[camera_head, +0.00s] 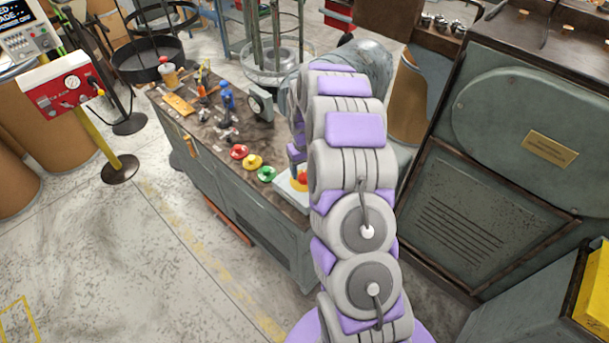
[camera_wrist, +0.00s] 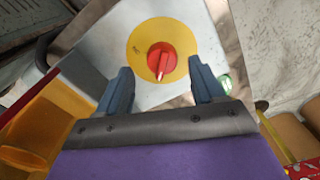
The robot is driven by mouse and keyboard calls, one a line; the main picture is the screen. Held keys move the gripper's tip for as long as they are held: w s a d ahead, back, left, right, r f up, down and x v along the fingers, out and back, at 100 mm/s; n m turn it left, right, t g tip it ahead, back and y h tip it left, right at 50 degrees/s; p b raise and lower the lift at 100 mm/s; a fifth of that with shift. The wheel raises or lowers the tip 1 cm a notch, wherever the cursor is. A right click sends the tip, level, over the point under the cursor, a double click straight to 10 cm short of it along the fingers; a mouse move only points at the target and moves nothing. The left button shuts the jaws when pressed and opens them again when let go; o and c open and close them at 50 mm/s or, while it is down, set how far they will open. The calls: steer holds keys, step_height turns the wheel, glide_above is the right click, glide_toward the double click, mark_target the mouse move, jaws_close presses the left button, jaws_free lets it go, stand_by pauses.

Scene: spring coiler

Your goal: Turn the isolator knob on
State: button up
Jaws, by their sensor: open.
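The isolator knob (camera_wrist: 162,58) is red with a white pointer mark and sits on a round yellow plate (camera_wrist: 140,42) on a pale grey box (camera_wrist: 105,35). In the wrist view the pointer is toward the bottom of the picture. My gripper (camera_wrist: 161,85) is open, with one blue-grey finger to each side below the knob in the picture. Nothing is between the fingers, and they look apart from the knob. In the head view the knob (camera_head: 303,178) shows only partly beside my arm, which hides the rest of the box (camera_head: 286,187) and my gripper's fingers.
The dark workbench (camera_head: 215,130) carries red (camera_head: 239,152), yellow (camera_head: 253,162) and green (camera_head: 266,174) buttons in a row, plus several small tools. A large grey machine (camera_head: 500,130) stands to the right. The floor (camera_head: 130,260) at left is mostly clear.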

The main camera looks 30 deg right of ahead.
steer(key=shift+a+f, duration=0.15)
steer(key=shift+f, duration=1.25)
steer(key=shift+c, duration=0.7)
steer(key=c, duration=0.9)
